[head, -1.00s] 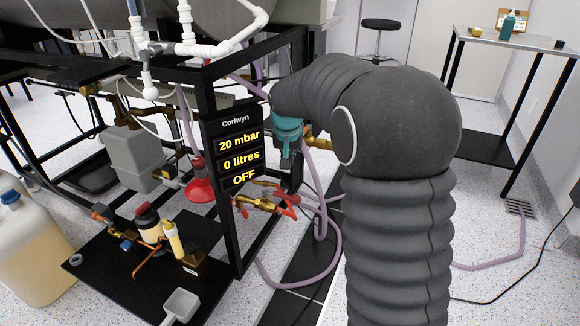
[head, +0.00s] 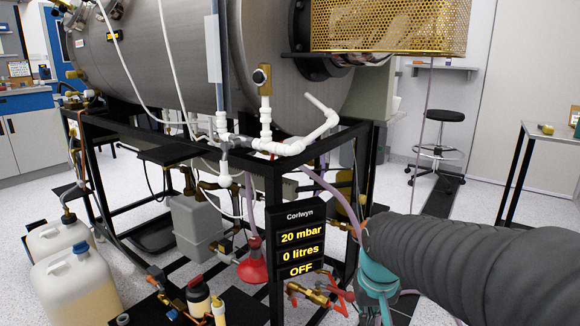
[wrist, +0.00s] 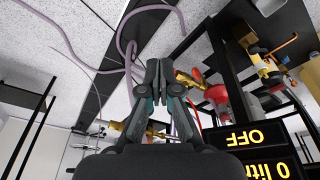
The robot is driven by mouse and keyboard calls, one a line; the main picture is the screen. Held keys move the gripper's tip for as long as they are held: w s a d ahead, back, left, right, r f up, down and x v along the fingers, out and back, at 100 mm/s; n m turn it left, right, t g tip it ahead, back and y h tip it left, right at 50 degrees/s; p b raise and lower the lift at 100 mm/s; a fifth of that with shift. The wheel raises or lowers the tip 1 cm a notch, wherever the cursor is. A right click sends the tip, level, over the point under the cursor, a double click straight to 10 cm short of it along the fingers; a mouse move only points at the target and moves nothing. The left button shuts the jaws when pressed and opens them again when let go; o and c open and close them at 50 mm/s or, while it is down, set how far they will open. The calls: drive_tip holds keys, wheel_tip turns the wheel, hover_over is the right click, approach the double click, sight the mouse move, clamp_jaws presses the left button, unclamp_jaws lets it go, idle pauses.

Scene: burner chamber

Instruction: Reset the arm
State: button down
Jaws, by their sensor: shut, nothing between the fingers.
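My arm enters the head view from the lower right, covered in a dark ribbed sleeve. Its teal wrist end (head: 376,277) hangs downward just right of the black display panel (head: 300,247), which reads 20 mbar, 0 litres, OFF. The fingers are hard to make out there. In the wrist view my gripper (wrist: 162,70) has its dark fingers together, with nothing held between them. Brass valves with red handles (head: 315,296) lie below and left of the wrist end. A brass valve also shows close beside the fingers in the wrist view (wrist: 187,78); I cannot tell whether they touch.
A black frame (head: 274,190) carries a large steel tank (head: 170,50) with white pipes (head: 292,148). A red funnel-shaped part (head: 253,267) is behind the panel. Jugs (head: 75,285) stand at lower left. A stool (head: 440,140) and side table (head: 545,135) stand back right. Purple hoses run nearby.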

drive_tip(key=s+r+t+p, duration=0.3)
drive_tip(key=s+r, duration=0.4)
drive_tip(key=s, duration=0.6)
drive_tip(key=shift+s+d+r, duration=0.2)
drive_tip(key=shift+s+d, duration=0.1)
drive_tip(key=shift+s, duration=0.05)
